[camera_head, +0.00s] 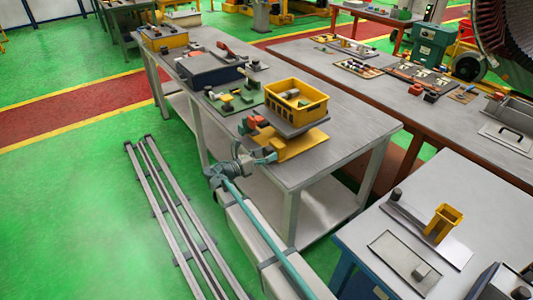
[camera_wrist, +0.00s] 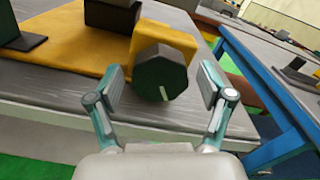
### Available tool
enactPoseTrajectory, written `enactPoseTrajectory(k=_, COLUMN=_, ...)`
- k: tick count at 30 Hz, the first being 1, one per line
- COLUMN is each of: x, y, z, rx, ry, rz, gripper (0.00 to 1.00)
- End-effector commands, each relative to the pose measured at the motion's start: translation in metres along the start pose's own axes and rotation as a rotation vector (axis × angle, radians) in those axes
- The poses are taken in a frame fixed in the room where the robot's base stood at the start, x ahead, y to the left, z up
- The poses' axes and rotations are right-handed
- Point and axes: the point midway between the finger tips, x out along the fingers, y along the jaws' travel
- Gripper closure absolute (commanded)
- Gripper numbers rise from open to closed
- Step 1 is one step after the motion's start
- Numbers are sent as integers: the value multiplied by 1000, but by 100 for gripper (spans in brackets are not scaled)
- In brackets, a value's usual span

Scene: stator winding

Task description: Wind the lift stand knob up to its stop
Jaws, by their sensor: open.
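The lift stand knob (camera_wrist: 160,78) is a dark, many-sided knob with a white mark pointing down on its face. It is in the middle of the wrist view, in front of a yellow block (camera_wrist: 172,38). My gripper (camera_wrist: 161,84) is open, with one finger on each side of the knob and a visible gap on both sides. In the head view my gripper (camera_head: 264,156) is at the near-left side of the lift stand. The stand has a yellow base (camera_head: 305,147) and a grey platform (camera_head: 293,122) on top. I cannot make out the knob there.
A yellow crate (camera_head: 300,108) with parts inside stands on the platform. The stand sits near the front end of a long grey bench (camera_head: 355,130). A green tray (camera_head: 232,97) and a dark box (camera_head: 210,70) stand behind it. A blue-framed table (camera_head: 470,195) is at right.

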Motion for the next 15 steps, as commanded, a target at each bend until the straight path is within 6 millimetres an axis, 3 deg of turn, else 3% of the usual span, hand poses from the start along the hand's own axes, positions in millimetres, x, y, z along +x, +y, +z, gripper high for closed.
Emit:
enactPoseTrajectory(k=8, x=2, y=0, z=0, rx=0, ry=0, rz=0, gripper=20)
enactPoseTrajectory(k=15, x=2, y=0, z=0, rx=0, ry=0, rz=0, gripper=57)
